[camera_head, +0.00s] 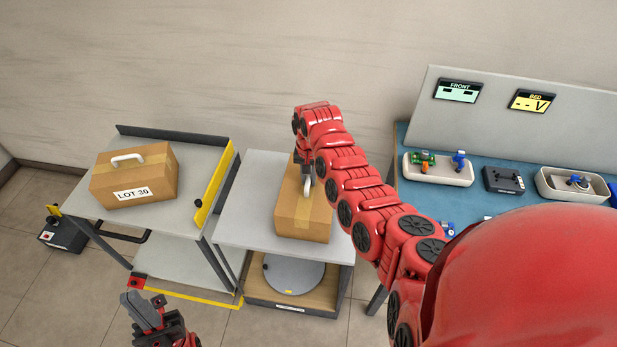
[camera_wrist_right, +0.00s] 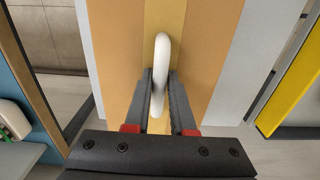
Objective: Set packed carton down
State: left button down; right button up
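A brown carton (camera_head: 303,215) with a tape strip and a white top handle sits on the grey middle table (camera_head: 258,215). My right gripper (camera_head: 306,187) reaches over it from above. In the right wrist view, the gripper's two dark fingers (camera_wrist_right: 159,100) stand on either side of the white handle (camera_wrist_right: 160,75) and look closed against it. My right arm hides part of the carton in the head view. A second carton (camera_head: 160,178) labelled LOT 30, with a white handle, sits on the left cart (camera_head: 188,215). My left gripper (camera_head: 143,305) hangs low at the front left, with its fingers seemingly apart and empty.
The left cart has a dark back rail and a yellow-edged side rail (camera_head: 212,193) toward the middle table. A round grey disc (camera_head: 293,272) lies on the lower shelf. A blue bench (camera_head: 440,203) at right holds trays (camera_head: 438,177) of parts below FRONT and BED signs.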

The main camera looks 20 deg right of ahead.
jog(key=o, duration=0.4)
jog(key=shift+c, duration=0.2)
